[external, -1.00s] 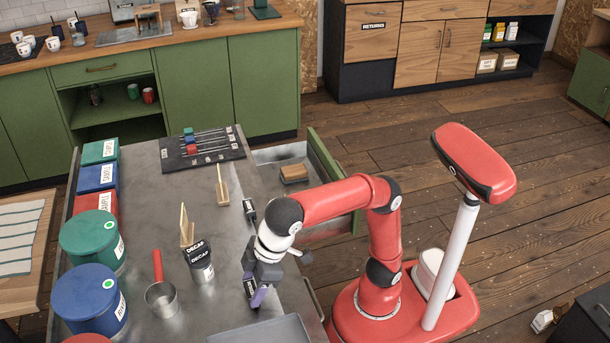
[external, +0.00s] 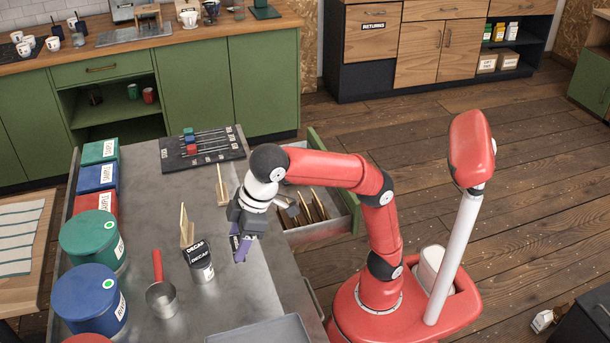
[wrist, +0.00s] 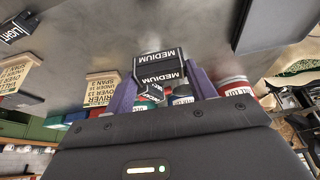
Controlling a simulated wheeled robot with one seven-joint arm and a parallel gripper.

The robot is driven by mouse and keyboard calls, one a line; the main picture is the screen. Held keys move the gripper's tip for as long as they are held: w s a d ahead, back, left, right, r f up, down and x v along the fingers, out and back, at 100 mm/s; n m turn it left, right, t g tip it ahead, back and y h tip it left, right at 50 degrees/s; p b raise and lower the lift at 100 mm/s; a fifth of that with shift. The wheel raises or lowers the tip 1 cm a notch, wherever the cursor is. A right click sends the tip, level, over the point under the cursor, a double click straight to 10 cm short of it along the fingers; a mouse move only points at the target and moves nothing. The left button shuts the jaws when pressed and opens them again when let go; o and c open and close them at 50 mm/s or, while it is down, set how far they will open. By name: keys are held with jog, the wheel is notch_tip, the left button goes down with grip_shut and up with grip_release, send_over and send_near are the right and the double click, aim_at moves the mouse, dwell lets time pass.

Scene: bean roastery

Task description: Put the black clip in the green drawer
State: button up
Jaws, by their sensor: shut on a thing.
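My gripper (external: 241,248) points down over the metal worktop, its purple fingers shut on a black clip (external: 234,239). In the wrist view the clip (wrist: 158,66) is marked MEDIUM and sits between the fingertips. I cannot tell how far it is above the worktop. The green drawer (external: 344,180) stands pulled out at the worktop's right side, beyond my gripper and partly behind my arm. Several thin wooden pieces (external: 317,206) stand in it. Another black clip marked LIGHT (wrist: 18,27) shows at the wrist view's upper left; my gripper or arm likely hides it outside.
A canister (external: 202,268) with a black DECAF clip and a metal scoop (external: 161,298) stand left of my gripper. Wooden card holders (external: 187,228) and a dark tool rack (external: 202,150) lie beyond. Large tins line the left edge. A grey tray (external: 262,332) is in front.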

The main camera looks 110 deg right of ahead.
jog(key=s+d+f+m, duration=0.1)
jog(key=s+d, duration=0.1)
jog(key=d, duration=1)
jog(key=s+d+f+m, duration=0.1)
jog(key=s+d, duration=0.1)
jog(key=d, duration=0.9)
jog(key=s+d+f+m+h, duration=0.2)
jog(key=s+d+f, duration=0.1)
jog(key=s+d, duration=1.35)
jog(key=shift+y, duration=0.3)
jog(key=f+b, duration=0.1)
jog(key=f, duration=0.4)
jog(key=d+f+b, duration=0.1)
jog(key=f, duration=0.4)
jog(key=d+f+b, duration=0.1)
jog(key=f+b, duration=0.1)
jog(key=f, duration=0.3)
jog(key=shift+w+d+f, duration=0.15)
jog(key=shift+w+f, duration=0.1)
jog(key=shift+f, duration=2.3)
jog(key=shift+f+b, duration=0.1)
jog(key=shift+b, duration=0.2)
